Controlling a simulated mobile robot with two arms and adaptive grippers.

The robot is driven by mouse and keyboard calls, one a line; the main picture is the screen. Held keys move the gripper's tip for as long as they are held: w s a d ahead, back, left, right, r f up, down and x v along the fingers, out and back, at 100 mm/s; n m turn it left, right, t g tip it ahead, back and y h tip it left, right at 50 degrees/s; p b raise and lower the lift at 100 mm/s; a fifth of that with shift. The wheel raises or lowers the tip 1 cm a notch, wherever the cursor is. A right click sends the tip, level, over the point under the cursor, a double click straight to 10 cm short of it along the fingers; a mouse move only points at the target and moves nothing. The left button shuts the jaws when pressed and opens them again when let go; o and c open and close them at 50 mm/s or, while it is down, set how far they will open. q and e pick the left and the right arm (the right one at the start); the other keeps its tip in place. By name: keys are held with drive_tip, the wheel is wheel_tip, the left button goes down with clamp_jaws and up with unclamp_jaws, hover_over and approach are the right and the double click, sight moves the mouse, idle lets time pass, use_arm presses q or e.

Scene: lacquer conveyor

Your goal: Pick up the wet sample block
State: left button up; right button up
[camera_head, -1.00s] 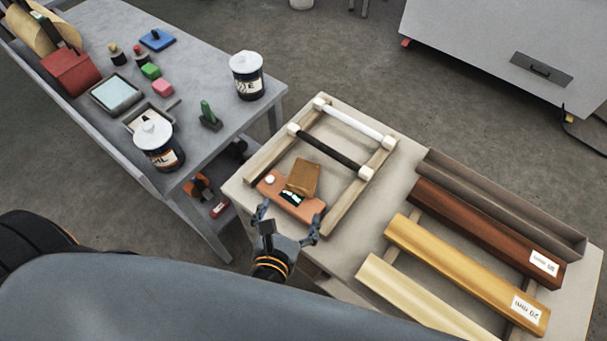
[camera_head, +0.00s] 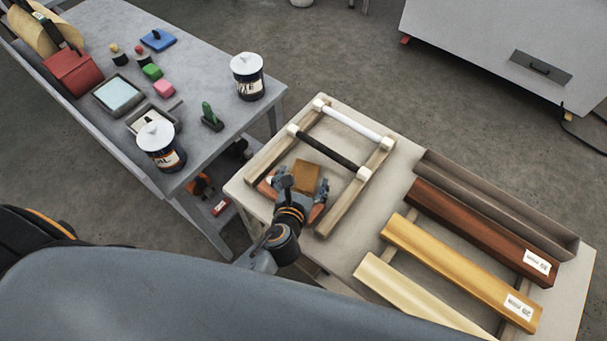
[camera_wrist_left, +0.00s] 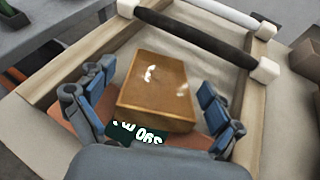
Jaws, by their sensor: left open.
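The sample block (camera_head: 307,176) is a glossy brown-orange block inside the wooden frame on the pale table. In the left wrist view the block (camera_wrist_left: 160,90) lies tilted on an orange-brown base, with shiny white glints on top and a dark green label with white characters (camera_wrist_left: 137,132) at its near side. My left gripper (camera_head: 297,187) is open over the base. Its fingers stand on either side of the block in the left wrist view (camera_wrist_left: 155,105), with gaps on both sides. The gripper hides most of the base in the head view. My right gripper is not in view.
A wooden frame (camera_head: 345,207) with a black bar (camera_head: 327,151) and a white bar (camera_head: 353,127) surrounds the block. Coloured beams (camera_head: 455,270) lie to the right. A grey bench (camera_head: 205,70) at left holds cans, trays and small blocks.

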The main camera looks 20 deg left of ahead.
use_arm(q)
drive_tip(key=shift+s, duration=0.1)
drive_tip(key=shift+c, duration=0.3)
drive_tip(key=c, duration=1.2)
drive_tip(key=shift+c, duration=0.2)
drive_tip(key=shift+r, duration=0.1)
